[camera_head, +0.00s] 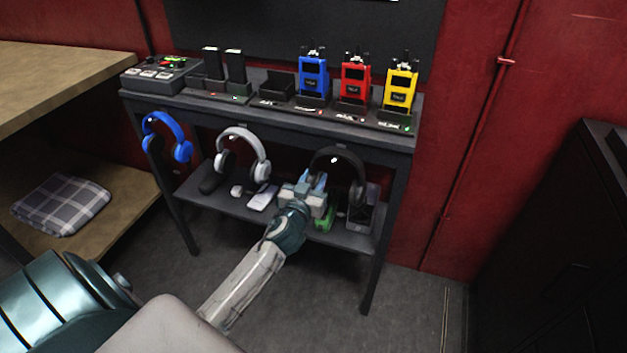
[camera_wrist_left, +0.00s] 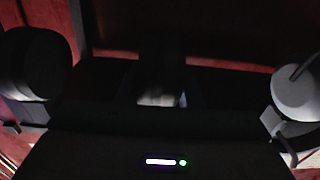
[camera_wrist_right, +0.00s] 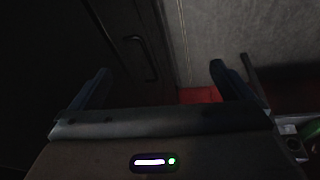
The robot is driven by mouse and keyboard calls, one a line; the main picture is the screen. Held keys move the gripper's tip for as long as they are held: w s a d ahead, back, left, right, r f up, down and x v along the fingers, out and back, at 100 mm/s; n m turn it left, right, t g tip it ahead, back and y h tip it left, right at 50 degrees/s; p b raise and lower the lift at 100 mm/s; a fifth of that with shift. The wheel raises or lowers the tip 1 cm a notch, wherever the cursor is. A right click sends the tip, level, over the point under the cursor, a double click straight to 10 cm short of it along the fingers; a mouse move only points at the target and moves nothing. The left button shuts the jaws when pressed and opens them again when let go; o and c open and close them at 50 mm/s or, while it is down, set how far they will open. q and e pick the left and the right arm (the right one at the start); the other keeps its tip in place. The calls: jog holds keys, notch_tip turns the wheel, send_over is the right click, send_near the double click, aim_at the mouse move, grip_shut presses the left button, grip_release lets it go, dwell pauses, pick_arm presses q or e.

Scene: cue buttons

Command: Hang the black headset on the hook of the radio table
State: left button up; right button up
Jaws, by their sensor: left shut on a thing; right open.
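The black headset (camera_head: 352,159) is upright under the right part of the radio table (camera_head: 270,120), its band arched just below the front edge. My left gripper (camera_head: 313,184) is shut at its left side, on the ear cup there, which the fingers hide. A dark ear cup (camera_wrist_left: 36,65) shows in the left wrist view. Whether the band rests on a hook cannot be told; no hook shows clearly there. My right gripper (camera_wrist_right: 160,82) is open and empty in the right wrist view, and is out of the head view.
A blue headset (camera_head: 167,135) and a white headset (camera_head: 243,150) hang along the table front to the left. Radios, including a red one (camera_head: 355,82), stand on top. The lower shelf (camera_head: 225,203) holds small items. A dark cabinet (camera_head: 560,220) stands at right.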

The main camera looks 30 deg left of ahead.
jog(key=shift+w+a+r, duration=0.1)
jog(key=shift+w+a, duration=0.05)
jog(key=shift+w, duration=0.1)
pick_arm(q)
jog(key=o, duration=1.1)
jog(key=shift+o, duration=0.8)
pick_arm(e)
jog(key=shift+d, duration=0.2)
pick_arm(q)
jog(key=shift+s+d+f, duration=0.1)
jog(key=shift+s, duration=0.25)
jog(key=v, duration=0.2)
jog(key=shift+s+d+f+b, duration=0.1)
jog(key=shift+s+d+b, duration=0.05)
jog(key=shift+s+b, duration=0.15)
jog(key=b+v, duration=0.1)
jog(key=v, duration=0.6)
jog(key=shift+s+r, duration=0.25)
pick_arm(e)
jog(key=shift+w+a+f+t+y, duration=0.15)
jog(key=shift+w+a+t+y, duration=0.05)
jog(key=shift+a+t, duration=0.3)
jog(key=shift+w+a+f+t+y, duration=0.15)
jog(key=shift+w+a+t+y, duration=0.05)
jog(key=shift+a+t, duration=0.25)
